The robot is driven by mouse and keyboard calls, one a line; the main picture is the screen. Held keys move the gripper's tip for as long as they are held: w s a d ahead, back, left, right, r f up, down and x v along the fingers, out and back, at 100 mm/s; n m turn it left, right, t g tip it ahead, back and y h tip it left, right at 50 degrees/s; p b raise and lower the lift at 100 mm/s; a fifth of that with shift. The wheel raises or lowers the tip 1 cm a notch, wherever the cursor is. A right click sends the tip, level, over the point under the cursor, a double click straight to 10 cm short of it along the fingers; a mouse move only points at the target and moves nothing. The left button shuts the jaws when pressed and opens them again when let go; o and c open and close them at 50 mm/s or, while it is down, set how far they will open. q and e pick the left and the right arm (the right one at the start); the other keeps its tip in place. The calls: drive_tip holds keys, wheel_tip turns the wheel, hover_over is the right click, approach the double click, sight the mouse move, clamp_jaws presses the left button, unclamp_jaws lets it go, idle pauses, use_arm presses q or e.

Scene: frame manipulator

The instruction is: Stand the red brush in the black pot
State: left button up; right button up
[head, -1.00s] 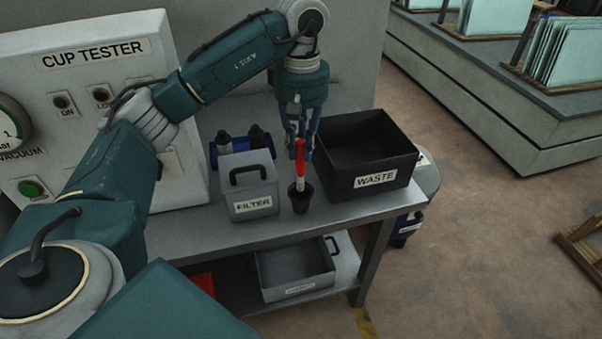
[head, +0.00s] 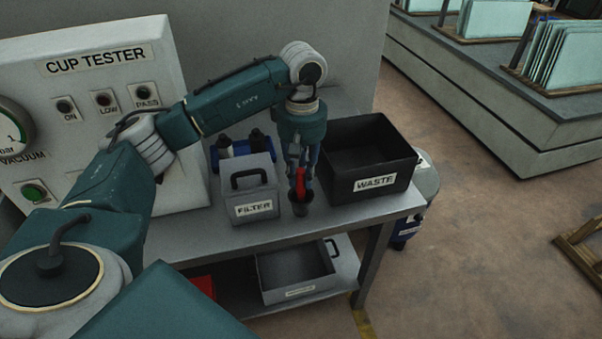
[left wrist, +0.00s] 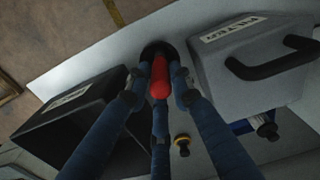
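The red brush (head: 300,180) is upright, with its lower end inside the small black pot (head: 301,208) on the bench. My left gripper (head: 300,192) points straight down over the pot, its fingers close around the brush handle and shut on it. In the left wrist view the rounded red handle end of the brush (left wrist: 160,78) lies between the fingers, with the dark pot (left wrist: 155,47) just beyond the fingertips. The brush's lower part is hidden by the pot. My right gripper is not in view.
The grey FILTER box (head: 249,188) stands just left of the pot, and the black WASTE bin (head: 369,160) stands close on the right. The CUP TESTER panel (head: 100,110) is at the left. A grey tray (head: 296,273) sits on the lower shelf.

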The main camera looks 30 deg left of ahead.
use_arm(q)
drive_tip(key=shift+o, duration=0.9)
drive_tip(key=shift+r, duration=0.25)
wheel_tip(320, 180, up, 4)
drive_tip(key=shift+w+r+b, duration=0.1)
drive_tip(key=shift+w+b, duration=0.05)
drive_tip(key=shift+b, duration=0.45)
wheel_tip(320, 180, up, 6)
drive_tip(key=shift+r+p, duration=0.15)
drive_tip(key=shift+p, duration=0.15)
drive_tip(key=shift+r, duration=0.65)
